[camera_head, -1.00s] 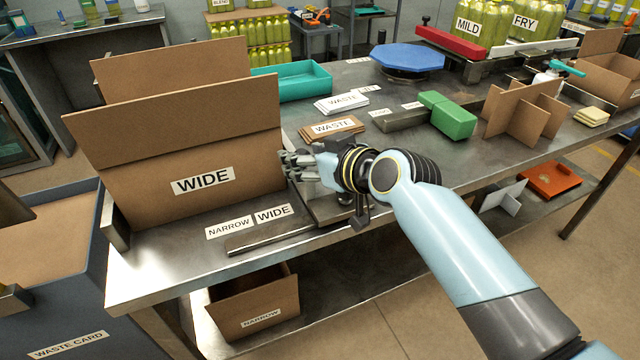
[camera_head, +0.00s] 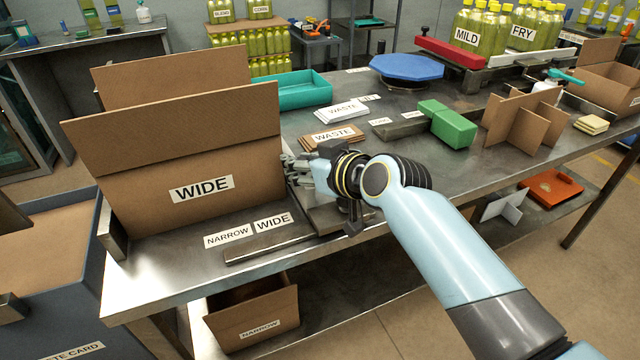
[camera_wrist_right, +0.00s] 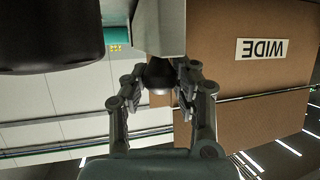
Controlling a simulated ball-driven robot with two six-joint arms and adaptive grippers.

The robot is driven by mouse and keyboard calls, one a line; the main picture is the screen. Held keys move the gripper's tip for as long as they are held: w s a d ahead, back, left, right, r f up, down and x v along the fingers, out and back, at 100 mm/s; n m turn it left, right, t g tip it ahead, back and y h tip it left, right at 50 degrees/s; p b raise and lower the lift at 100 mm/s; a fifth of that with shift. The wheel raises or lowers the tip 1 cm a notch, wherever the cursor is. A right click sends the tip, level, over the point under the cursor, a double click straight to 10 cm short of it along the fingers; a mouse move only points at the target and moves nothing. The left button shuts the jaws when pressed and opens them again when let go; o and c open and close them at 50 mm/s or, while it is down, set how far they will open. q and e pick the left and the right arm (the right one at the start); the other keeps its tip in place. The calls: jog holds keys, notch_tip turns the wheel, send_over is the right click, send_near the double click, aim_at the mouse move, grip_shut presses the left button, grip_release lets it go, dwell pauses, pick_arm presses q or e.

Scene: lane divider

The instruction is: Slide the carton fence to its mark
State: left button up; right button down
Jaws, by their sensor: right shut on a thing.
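The open brown WIDE carton (camera_head: 150,200) stands on the left part of the steel bench. The carton fence (camera_head: 328,217), a grey metal piece, is at the carton's right side, partly hidden by my right gripper. My right gripper (camera_head: 292,170) is shut on the fence's dark knob, which shows between the fingers in the wrist view (camera_wrist_right: 160,75). A NARROW label (camera_head: 228,236) and a WIDE label (camera_head: 272,222) lie in front of the carton. Whether the fence touches the carton is hidden. My left gripper does not show.
A metal strip (camera_head: 268,244) lies along the bench front. A metal plate (camera_head: 112,235) stands at the carton's left. Card stacks (camera_head: 333,137), a green block (camera_head: 447,124) and a cardboard divider (camera_head: 522,120) are to the right. A waste card bin (camera_head: 75,300) stands below left.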

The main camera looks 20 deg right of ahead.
jog(key=shift+a, duration=0.8)
jog(key=c, duration=1)
grip_release()
jog(key=shift+s, duration=0.15)
